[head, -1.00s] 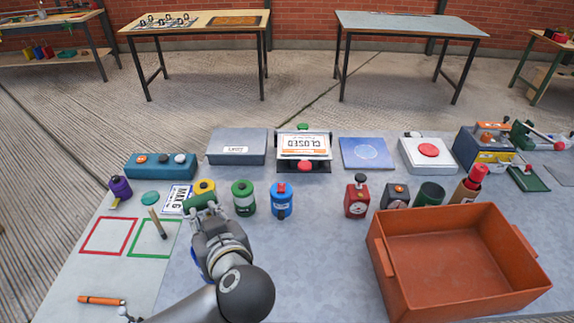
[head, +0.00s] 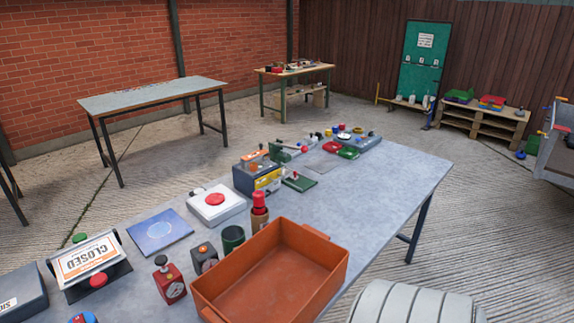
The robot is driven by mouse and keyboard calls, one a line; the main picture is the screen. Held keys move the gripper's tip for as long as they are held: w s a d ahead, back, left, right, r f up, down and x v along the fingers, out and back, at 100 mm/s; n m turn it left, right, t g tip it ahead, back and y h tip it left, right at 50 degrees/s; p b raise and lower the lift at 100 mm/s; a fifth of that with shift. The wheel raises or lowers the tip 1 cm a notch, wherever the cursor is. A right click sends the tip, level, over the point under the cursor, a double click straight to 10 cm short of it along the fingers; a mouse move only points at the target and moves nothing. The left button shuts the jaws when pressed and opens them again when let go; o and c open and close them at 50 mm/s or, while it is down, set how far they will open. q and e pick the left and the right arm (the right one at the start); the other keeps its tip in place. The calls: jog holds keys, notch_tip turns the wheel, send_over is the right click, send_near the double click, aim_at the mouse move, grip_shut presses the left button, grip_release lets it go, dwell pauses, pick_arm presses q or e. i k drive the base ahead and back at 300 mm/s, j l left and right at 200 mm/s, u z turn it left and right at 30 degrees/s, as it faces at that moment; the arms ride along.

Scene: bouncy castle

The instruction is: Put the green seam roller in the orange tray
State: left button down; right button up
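The orange tray (head: 334,279) stands at the near edge of the grey table, at the bottom centre of the head view. Its visible inside is empty, and its nearest corner is cut off by the bottom edge. I cannot make out a green seam roller with certainty. Neither of my grippers is in view.
Beside the tray stand a dark green cylinder (head: 232,238), a red-capped bottle (head: 260,210), a red gauge box (head: 170,285) and a dark box (head: 204,259). A red-button box (head: 215,204) and a blue plate (head: 160,232) lie behind. The table's right part (head: 400,185) is clear.

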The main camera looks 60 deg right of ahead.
aim_at(273, 288)
jog(key=l+z, duration=0.1)
jog(key=z, duration=0.35)
jog(key=l+z, duration=0.1)
jog(key=z, duration=0.35)
jog(key=l+z, duration=0.1)
jog(key=z, duration=0.35)
jog(key=l, duration=0.6)
jog(key=i+l, duration=0.1)
jog(key=l, duration=0.45)
jog(key=i+l+z, duration=0.1)
jog(key=l, duration=0.5)
